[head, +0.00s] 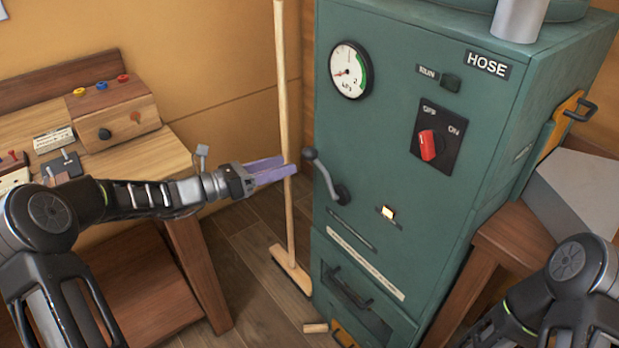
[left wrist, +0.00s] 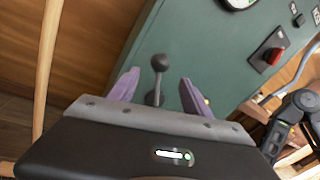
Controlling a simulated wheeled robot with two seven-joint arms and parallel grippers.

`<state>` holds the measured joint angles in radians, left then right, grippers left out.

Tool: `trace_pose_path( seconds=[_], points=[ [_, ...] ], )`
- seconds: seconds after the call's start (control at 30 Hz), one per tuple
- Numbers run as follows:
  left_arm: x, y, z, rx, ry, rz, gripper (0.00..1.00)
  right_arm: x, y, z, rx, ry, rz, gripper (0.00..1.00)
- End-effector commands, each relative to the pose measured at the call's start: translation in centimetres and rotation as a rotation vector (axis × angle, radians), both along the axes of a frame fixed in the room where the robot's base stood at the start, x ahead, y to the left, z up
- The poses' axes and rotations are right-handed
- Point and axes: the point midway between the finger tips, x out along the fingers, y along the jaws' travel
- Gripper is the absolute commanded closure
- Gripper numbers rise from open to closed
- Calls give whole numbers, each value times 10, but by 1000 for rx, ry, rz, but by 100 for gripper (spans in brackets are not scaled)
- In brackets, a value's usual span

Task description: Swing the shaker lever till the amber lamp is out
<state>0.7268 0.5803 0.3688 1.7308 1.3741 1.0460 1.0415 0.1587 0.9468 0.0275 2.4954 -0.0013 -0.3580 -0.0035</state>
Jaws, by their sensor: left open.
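The shaker lever (head: 324,174) is a grey arm with a round dark knob, mounted on the front of the green cabinet (head: 395,150). It slants up and left from its pivot. The amber lamp (head: 388,211) is lit, to the right of the lever's pivot. My left gripper (head: 292,170) has purple fingers and is open, just left of the knob. In the left wrist view the lever (left wrist: 158,75) stands between the two open fingers (left wrist: 157,92), beyond their tips or level with them; I cannot tell which. My right gripper is not in view; only part of that arm shows.
A broom (head: 284,120) leans upright beside the cabinet, close to my left gripper. A red switch (head: 428,146) and a gauge (head: 351,70) are on the cabinet front. A workbench (head: 180,142) with control boxes stands at left. A small block (head: 315,328) lies on the floor.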

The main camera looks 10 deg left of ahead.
Motion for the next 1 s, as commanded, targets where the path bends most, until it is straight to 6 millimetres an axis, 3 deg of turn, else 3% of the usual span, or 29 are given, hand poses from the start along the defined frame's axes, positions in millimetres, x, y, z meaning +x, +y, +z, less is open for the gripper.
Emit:
trace_pose_path(
  seconds=[0.03, 0.07, 0.57, 1.0],
  points=[
    [3, -1, -4, 36, -52, 2, 43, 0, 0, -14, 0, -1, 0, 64],
    [4, -2, -2, 54, -77, 3, 43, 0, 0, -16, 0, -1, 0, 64],
    [9, -6, 6, 83, -121, 5, 43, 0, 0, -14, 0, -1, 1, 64],
    [46, -53, 6, 81, -119, 4, 43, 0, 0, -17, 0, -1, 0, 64]
  ],
)
